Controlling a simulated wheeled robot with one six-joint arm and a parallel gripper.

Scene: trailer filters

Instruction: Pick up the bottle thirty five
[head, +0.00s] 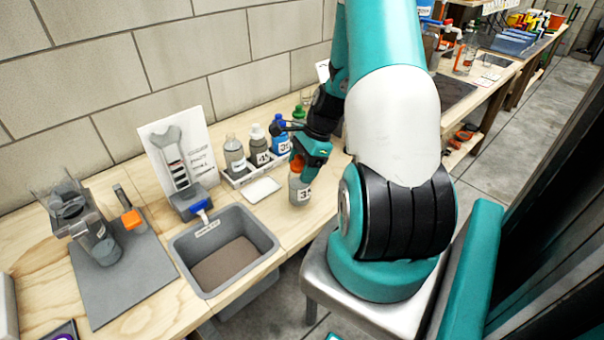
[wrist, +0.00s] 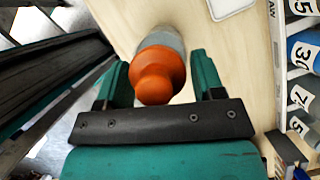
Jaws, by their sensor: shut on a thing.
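My gripper (head: 303,158) is shut on a clear bottle with an orange cap, near the front edge of the wooden bench. The bottle (head: 299,190) is upright, and its white label shows a 3 at the start, with the rest hard to read. In the wrist view the orange cap (wrist: 158,76) sits between my two teal fingers (wrist: 162,82), with the greyish bottle body beyond it. I cannot tell whether the bottle's base touches the bench.
A white rack (head: 240,181) with several numbered bottles stands behind, by the wall. A white pad (head: 260,190) lies in front of it. A grey bin (head: 186,263) is set into the bench to the left, beside a sign (head: 204,147) and a grey mat (head: 140,290).

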